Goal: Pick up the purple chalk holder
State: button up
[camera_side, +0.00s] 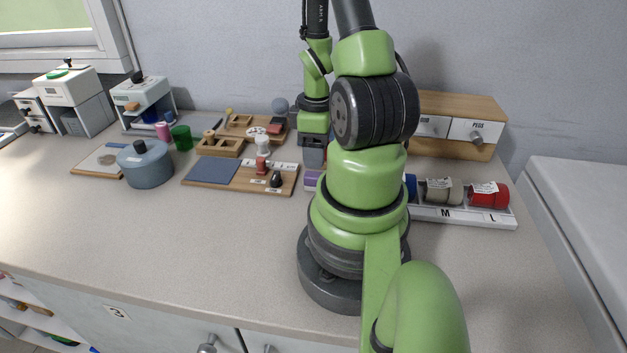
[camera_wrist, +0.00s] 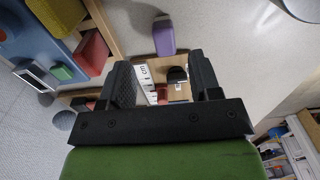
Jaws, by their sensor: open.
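The purple chalk holder (camera_wrist: 164,38) lies on the counter in the wrist view, just beyond my fingertips. It is a small, blunt-ended block. In the side view a purple piece (camera_side: 311,180) shows just left of my arm, and the arm hides what lies to its right. My gripper (camera_wrist: 163,72) is open and empty, with its two dark fingers apart. The holder is ahead of the gap, not between the fingers. In the side view my gripper (camera_side: 313,156) points down above the counter, and its fingertips are hard to make out.
A wooden board with a blue pad (camera_side: 213,170) and stamps lies to the left. A rack (camera_side: 465,215) of rolls marked M and L stands to the right. A drawer box (camera_side: 460,105) is behind. A lidded blue pot (camera_side: 147,168) stands farther left. The front counter is clear.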

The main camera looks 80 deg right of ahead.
aim_at(313, 174)
jog(key=shift+w+a+f, duration=0.15)
jog(key=shift+f, duration=1.5)
jog(key=shift+w+a+f, duration=0.1)
jog(key=shift+f, duration=1.5)
jog(key=c, duration=1)
